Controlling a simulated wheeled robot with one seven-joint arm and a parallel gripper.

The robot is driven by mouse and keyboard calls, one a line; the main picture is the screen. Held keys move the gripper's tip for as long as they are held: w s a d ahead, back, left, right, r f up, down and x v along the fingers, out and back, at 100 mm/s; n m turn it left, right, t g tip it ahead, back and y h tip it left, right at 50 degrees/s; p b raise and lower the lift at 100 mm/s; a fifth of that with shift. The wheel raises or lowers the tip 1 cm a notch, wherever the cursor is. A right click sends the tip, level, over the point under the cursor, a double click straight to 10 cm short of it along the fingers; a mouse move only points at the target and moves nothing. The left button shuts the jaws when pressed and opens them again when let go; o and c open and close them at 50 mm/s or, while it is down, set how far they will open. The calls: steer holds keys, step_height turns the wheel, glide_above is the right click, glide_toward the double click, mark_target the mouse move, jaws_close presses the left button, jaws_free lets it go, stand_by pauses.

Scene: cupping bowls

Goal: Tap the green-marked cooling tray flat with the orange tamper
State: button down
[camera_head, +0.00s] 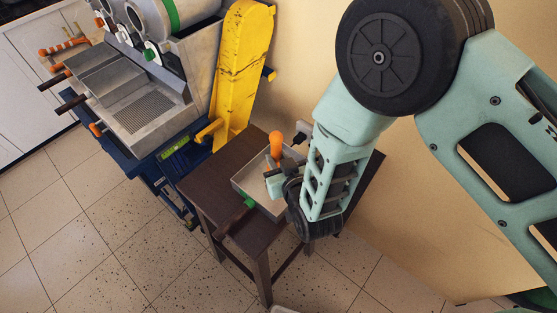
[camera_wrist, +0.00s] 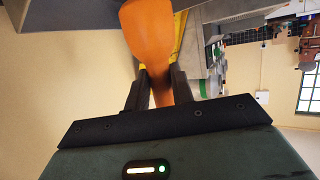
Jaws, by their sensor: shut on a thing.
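The orange tamper (camera_head: 276,145) stands roughly upright in my gripper (camera_head: 274,178), over the cooling tray. In the wrist view the tamper (camera_wrist: 150,40) sits between the two dark fingers (camera_wrist: 155,88), which are shut on it. The cooling tray (camera_head: 241,187) is a shallow grey metal box on a small dark brown table, with a green mark (camera_head: 249,202) on its near side. My gripper and forearm hide the tray's right part. The tamper's lower end is hidden, so I cannot tell whether it touches the tray.
The brown table (camera_head: 212,180) has bare top left of the tray. A yellow upright machine part (camera_head: 240,70) stands behind it. A steel roasting machine (camera_head: 145,105) on a blue frame (camera_head: 150,165) is at left. A beige wall (camera_head: 400,215) is close on the right. Tiled floor (camera_head: 130,250) is clear in front.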

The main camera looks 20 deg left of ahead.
mark_target(278, 136)
step_height(278, 136, up, 8)
steer(key=p, duration=0.4)
steer(key=shift+r, duration=0.25)
